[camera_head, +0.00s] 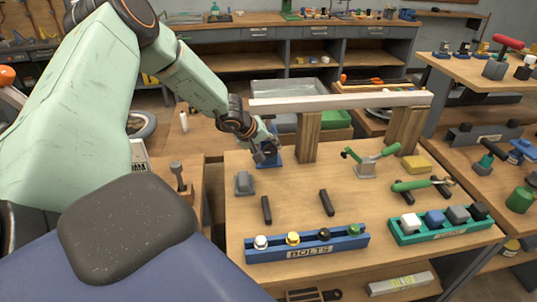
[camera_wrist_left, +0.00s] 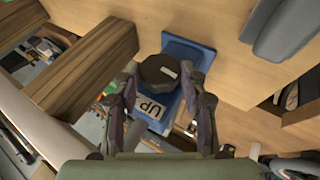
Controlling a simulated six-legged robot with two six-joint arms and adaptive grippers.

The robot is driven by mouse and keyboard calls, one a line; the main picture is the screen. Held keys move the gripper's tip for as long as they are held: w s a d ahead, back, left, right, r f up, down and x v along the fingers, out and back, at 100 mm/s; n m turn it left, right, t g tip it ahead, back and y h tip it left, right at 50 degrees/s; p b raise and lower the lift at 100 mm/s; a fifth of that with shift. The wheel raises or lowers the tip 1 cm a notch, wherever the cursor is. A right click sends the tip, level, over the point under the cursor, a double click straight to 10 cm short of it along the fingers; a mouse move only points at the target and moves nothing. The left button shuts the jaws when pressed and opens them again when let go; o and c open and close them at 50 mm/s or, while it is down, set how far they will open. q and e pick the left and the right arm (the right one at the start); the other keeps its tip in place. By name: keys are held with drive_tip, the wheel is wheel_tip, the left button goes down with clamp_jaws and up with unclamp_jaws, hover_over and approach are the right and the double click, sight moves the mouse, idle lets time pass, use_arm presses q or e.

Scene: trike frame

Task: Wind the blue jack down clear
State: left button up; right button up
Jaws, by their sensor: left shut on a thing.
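The blue jack (camera_head: 272,158) stands on the workbench left of the left wooden post, under the left end of the pale beam (camera_head: 345,100). In the left wrist view, the jack's blue body (camera_wrist_left: 188,52) carries a dark round knob (camera_wrist_left: 160,70) with a white mark and a label reading UP. My left gripper (camera_head: 262,147) is at the jack. In the left wrist view, the left gripper's (camera_wrist_left: 160,105) fingers lie on both sides of the knob, shut on it. Its fingers partly hide the jack in the head view. My right gripper is not in view.
Two wooden posts (camera_head: 308,137) (camera_head: 404,130) stand under the beam. A blue BOLTS rack (camera_head: 307,246) and a green rack (camera_head: 440,228) line the bench front. A grey block (camera_head: 244,183) and a green-handled clamp (camera_head: 368,160) stand on the bench.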

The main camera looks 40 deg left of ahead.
use_arm(q)
drive_tip(key=shift+s+f+t+b, duration=0.15)
drive_tip(key=shift+t+b, duration=0.25)
drive_tip(key=shift+b, duration=0.25)
drive_tip(key=o, duration=1.1)
